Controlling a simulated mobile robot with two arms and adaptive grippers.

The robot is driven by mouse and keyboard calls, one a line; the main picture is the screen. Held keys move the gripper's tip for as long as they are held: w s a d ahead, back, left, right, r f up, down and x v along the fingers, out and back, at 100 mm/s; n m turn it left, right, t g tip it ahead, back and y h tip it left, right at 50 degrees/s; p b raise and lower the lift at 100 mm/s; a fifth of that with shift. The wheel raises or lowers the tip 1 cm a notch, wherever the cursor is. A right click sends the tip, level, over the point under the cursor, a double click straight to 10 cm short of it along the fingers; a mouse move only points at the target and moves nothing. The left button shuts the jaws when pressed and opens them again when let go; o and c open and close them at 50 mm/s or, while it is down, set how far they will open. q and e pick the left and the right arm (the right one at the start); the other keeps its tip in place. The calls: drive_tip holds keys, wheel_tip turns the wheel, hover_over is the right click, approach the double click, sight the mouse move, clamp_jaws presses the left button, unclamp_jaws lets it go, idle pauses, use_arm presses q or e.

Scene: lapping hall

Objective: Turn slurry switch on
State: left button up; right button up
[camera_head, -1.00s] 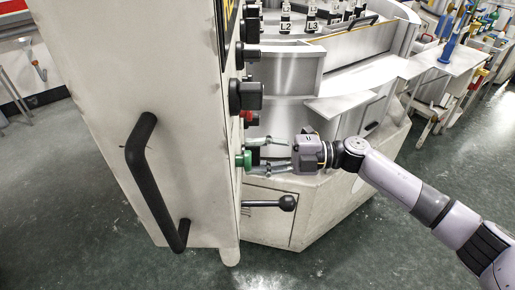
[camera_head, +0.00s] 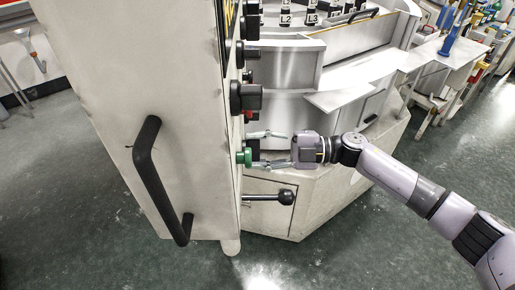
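The control panel (camera_head: 230,100) is seen nearly edge-on, with several black knobs and switches along its right face. A large black rotary switch (camera_head: 245,96) sits mid-height, with a small red part (camera_head: 249,117) below it. A green button (camera_head: 244,157) is lower down. No label shows which one is the slurry switch. My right gripper (camera_head: 257,150) comes in from the right, fingers pointing at the panel beside the green button. Its fingers are apart with nothing between them. The lower fingertip is close to the green button; I cannot tell whether they touch. My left gripper is not in view.
A black-ball lever (camera_head: 286,197) sticks out just below my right gripper. A black handle (camera_head: 158,180) is on the cabinet's near side. The machine's metal basin (camera_head: 355,55) lies behind the gripper. The floor at the front is clear.

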drive_tip(key=o, duration=1.2)
drive_tip(key=shift+c, duration=0.2)
drive_tip(key=d, duration=1.2)
drive_tip(key=shift+w+f, duration=0.1)
drive_tip(key=shift+w, duration=0.05)
